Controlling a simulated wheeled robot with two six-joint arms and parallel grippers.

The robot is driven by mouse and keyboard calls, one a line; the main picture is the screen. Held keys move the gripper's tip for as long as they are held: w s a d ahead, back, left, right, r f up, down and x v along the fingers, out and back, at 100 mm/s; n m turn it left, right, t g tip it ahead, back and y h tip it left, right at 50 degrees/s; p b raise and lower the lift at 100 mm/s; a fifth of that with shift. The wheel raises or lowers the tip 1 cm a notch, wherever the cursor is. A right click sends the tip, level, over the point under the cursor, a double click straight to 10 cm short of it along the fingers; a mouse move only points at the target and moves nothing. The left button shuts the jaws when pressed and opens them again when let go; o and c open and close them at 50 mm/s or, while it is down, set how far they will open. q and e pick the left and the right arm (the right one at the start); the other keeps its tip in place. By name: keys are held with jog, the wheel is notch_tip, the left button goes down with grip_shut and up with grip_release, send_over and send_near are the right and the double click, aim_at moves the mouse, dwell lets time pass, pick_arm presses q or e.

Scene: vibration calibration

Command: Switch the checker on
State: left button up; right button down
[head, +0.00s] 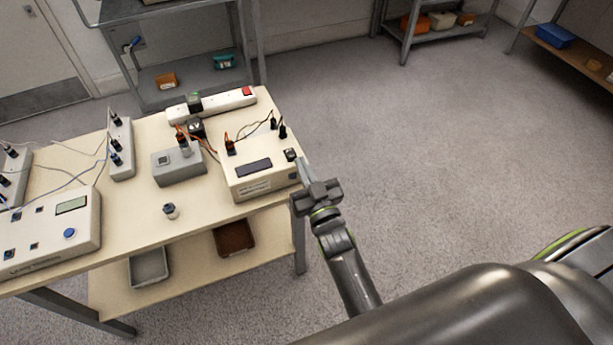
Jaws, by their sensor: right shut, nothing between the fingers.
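A white box (258,179) with a dark display stands at the right end of the table; it looks like the checker. A small black switch (291,155) sits at its right corner. Dark plugs with red and black leads stand on its top. I cannot tell the switch's position, and the display looks dark. My right gripper (304,169) is shut and empty, with its fingertips by the box's right edge, just below and right of the switch. I cannot tell whether they touch the box. My left gripper is not in view.
A grey box (179,168) with a small sensor on it stands left of the white box. A power strip (228,101) with a red switch lies behind. A small metal cylinder (170,211) stands in front. Another unit (50,236) with a blue button is at left. The floor at right is clear.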

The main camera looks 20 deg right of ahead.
aim_at(291, 154)
jog(key=w, duration=0.1)
jog(key=w+f+b, duration=0.1)
jog(key=w, duration=0.1)
jog(key=w+f+b, duration=0.1)
jog(key=w, duration=0.1)
jog(key=shift+w+a, duration=0.1)
jog(key=shift+w, duration=0.1)
jog(key=shift+s+f, duration=0.1)
jog(key=shift+f, duration=0.3)
